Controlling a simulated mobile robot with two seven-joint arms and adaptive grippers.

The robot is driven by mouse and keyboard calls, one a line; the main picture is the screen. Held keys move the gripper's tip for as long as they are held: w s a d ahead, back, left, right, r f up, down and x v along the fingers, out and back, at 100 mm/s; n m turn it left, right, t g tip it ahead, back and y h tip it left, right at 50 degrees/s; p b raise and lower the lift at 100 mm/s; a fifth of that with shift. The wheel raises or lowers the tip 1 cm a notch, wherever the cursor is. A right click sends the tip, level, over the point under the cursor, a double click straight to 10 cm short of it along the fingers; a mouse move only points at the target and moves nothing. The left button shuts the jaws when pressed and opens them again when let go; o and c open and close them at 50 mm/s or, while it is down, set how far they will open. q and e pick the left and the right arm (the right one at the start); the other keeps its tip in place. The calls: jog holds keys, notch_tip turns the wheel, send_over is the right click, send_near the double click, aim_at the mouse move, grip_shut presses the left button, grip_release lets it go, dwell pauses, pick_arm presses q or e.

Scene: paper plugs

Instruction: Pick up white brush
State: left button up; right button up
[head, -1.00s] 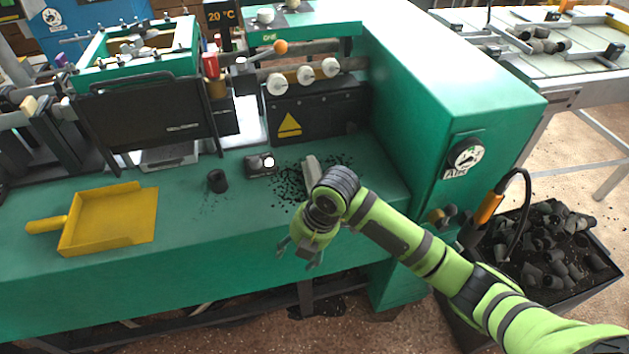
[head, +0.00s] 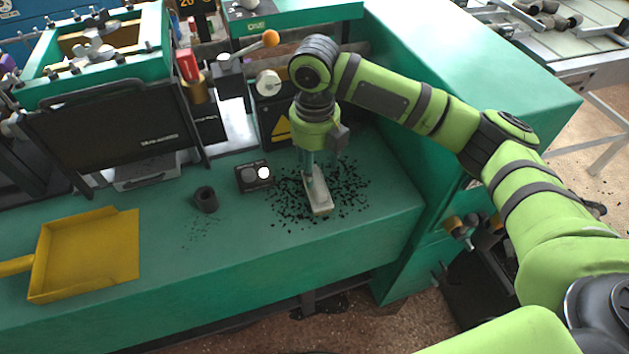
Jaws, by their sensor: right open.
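The white brush (head: 320,202) lies on the green bench top, among scattered black bits. It is pale and long, and its near end shows clearly. My right gripper (head: 310,172) points down directly over the brush, with its fingers at the brush's far part. The jaws are open. The fingers and wrist hide part of the brush, and I cannot tell whether the fingertips touch it. My left gripper is not in the view.
A small black box with two round buttons (head: 254,176) sits left of the brush. A black plug (head: 206,199) and a yellow dustpan (head: 88,255) lie further left. The machine's tall green cabinet (head: 470,70) stands right. The bench's front strip is clear.

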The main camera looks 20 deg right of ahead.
aim_at(317, 188)
jog(key=shift+s+f, duration=0.15)
jog(key=shift+f, duration=0.35)
jog(key=f, duration=0.4)
jog(key=shift+w+a+f+p, duration=0.1)
jog(key=shift+w+f+p, duration=0.15)
jog(key=shift+p, duration=0.1)
grip_shut()
